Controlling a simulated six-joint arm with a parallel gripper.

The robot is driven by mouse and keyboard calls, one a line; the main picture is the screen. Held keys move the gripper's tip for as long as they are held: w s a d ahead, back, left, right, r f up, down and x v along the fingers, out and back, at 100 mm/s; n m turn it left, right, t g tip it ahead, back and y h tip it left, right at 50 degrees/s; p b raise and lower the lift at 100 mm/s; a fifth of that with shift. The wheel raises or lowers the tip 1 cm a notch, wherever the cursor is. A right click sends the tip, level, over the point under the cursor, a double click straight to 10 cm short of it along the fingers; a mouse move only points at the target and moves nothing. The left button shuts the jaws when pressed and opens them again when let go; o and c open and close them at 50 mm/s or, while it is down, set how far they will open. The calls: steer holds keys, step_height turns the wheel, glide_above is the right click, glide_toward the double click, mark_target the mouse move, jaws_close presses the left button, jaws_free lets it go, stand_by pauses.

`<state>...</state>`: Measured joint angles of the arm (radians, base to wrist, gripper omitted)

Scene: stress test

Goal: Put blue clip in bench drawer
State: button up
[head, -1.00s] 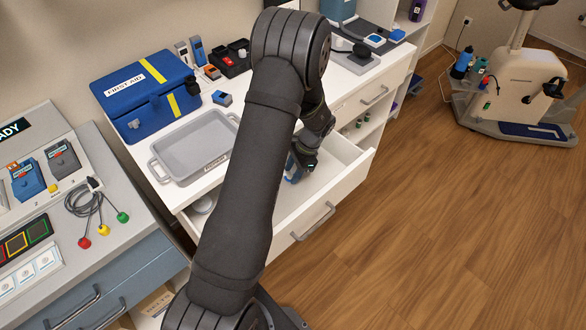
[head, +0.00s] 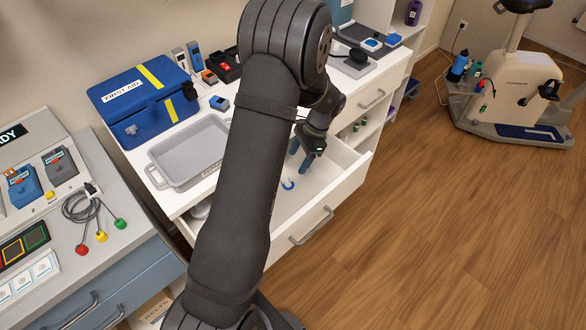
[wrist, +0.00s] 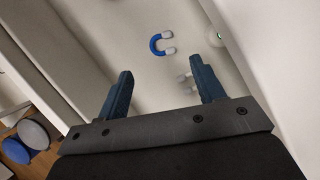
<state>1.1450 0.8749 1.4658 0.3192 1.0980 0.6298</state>
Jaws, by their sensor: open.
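The blue clip (head: 288,185) is a small U-shaped piece lying on the floor of the open bench drawer (head: 332,218). In the wrist view the blue clip (wrist: 157,45) shows pale tips and lies beyond my fingertips, touching neither. My gripper (head: 300,160) is over the drawer, its fingers pointing down, behind and above the clip. My arm hides the left part of the drawer.
A grey tray (head: 183,180) and a blue first aid case (head: 125,112) stand on the bench top left of the drawer. The drawer's front panel and walls stand around my gripper. Wooden floor (head: 430,230) is free to the right.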

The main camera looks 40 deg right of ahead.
steer(key=shift+v, duration=2.35)
steer(key=shift+f, duration=0.15)
glide_toward(291, 181)
steer(key=a+f, duration=0.2)
steer(key=f, duration=0.1)
steer(key=w+a+f, duration=0.1)
steer(key=shift+w+a+f, duration=0.15)
steer(key=shift+a+f, duration=0.1)
steer(key=shift+f, duration=0.55)
steer(key=shift+r, duration=0.45)
steer(key=shift+f, duration=0.1)
